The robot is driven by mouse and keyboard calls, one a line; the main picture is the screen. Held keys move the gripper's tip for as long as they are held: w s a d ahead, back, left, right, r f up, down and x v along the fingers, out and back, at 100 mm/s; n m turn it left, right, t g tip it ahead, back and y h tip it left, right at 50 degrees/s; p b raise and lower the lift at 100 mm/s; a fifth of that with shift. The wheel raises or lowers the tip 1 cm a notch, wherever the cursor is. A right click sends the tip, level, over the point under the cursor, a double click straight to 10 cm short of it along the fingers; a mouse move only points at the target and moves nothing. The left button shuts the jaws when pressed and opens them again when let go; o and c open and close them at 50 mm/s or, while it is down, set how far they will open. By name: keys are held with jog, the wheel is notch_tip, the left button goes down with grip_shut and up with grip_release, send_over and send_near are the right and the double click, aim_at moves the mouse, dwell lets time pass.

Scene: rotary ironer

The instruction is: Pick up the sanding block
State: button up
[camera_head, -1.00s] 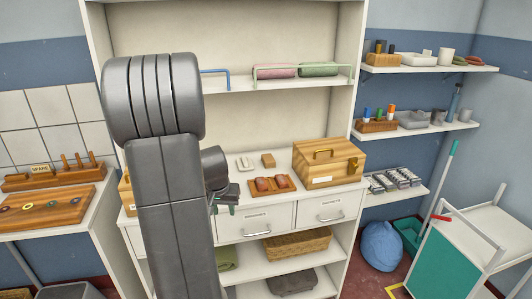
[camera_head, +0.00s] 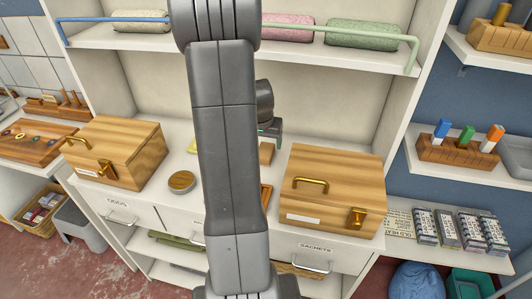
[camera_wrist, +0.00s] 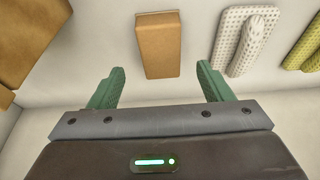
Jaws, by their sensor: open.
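The sanding block, a plain tan-brown rectangular block (camera_wrist: 158,47), lies on the white counter in the wrist view, between and just beyond the tips of my gripper (camera_wrist: 161,75). My gripper is open, its two green fingers wide apart and nothing between them. In the head view the block (camera_head: 266,153) shows only in part, beside my arm and below my gripper (camera_head: 268,134). My arm hides much of the counter around it. I cannot tell the exact height of the fingers above the block.
A white dimpled piece (camera_wrist: 243,42) and a yellow-green one (camera_wrist: 303,48) lie to the block's right in the wrist view. A wooden chest (camera_head: 333,192) stands close right in the head view; another box (camera_head: 115,150) and a round tin (camera_head: 181,182) stand left.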

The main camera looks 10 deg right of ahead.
jog(key=x, duration=0.3)
jog(key=shift+s+a+f+p, duration=0.2)
jog(key=shift+s+f+p, duration=0.05)
jog(key=shift+f+p, duration=0.1)
jog(key=shift+w+d+f, duration=0.1)
jog(key=shift+w+f, duration=0.15)
jog(key=shift+f, duration=0.4)
jog(key=c, duration=1.1)
jog(key=shift+s+r, duration=0.1)
jog(key=shift+r, duration=0.1)
jog(key=shift+r+b, duration=0.35)
notch_tip(320, 180, up, 6)
jog(key=shift+r+b, duration=0.2)
jog(key=shift+b, duration=0.2)
jog(key=s+a+b, duration=0.1)
jog(key=s+a, duration=0.1)
jog(key=s, duration=0.4)
jog(key=s+a+b, duration=0.1)
jog(key=s+a, duration=0.2)
jog(key=s, duration=0.3)
jog(key=s+a+b, duration=0.2)
jog(key=s, duration=0.4)
jog(key=shift+s+a+f, duration=0.2)
jog(key=shift+a+f, duration=0.05)
jog(key=shift+a, duration=0.05)
